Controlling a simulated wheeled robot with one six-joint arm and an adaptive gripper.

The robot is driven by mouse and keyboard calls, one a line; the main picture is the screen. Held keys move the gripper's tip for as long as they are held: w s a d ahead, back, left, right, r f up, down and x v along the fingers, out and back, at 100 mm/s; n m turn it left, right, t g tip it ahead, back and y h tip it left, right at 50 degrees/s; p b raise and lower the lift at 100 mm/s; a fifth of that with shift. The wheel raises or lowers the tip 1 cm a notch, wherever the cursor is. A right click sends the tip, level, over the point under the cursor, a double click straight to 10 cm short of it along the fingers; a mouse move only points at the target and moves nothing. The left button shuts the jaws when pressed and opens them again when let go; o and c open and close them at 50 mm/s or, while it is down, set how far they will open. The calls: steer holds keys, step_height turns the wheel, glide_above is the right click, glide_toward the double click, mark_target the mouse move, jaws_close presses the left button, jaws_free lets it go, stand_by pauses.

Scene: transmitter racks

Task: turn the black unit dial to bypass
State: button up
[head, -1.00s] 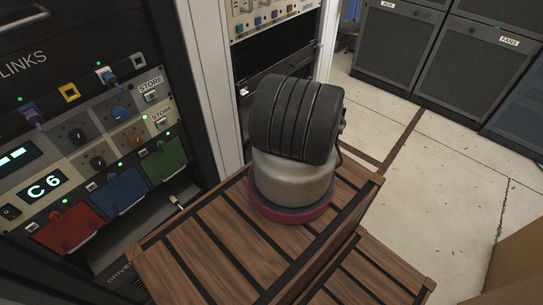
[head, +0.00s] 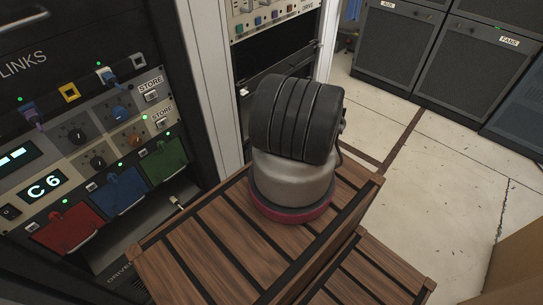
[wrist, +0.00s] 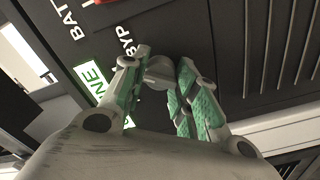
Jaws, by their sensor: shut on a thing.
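In the wrist view, a dark panel of the black unit (wrist: 215,22) fills the upper part, tilted in the picture. A small grey dial (wrist: 160,72) stands out from it, partly hidden by my fingers. My gripper (wrist: 161,78) has green-padded fingers on both sides of the dial and is shut on it. I cannot make out which way the dial points. The head view does not show my gripper.
In the wrist view, a red part (wrist: 108,4) is at the top edge and ribbed slots (wrist: 285,50) lie right. In the head view, a rack panel with knobs and coloured flaps (head: 118,192) stands left. Dark cabinets (head: 400,45) stand behind; pale floor (head: 440,190) is open at right.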

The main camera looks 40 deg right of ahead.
steer(key=m, duration=0.4)
steer(key=shift+m, duration=0.4)
stand_by(0.4)
steer(key=o, duration=1)
steer(key=shift+o, duration=0.2)
steer(key=s, duration=1.2)
steer(key=shift+d, duration=0.45)
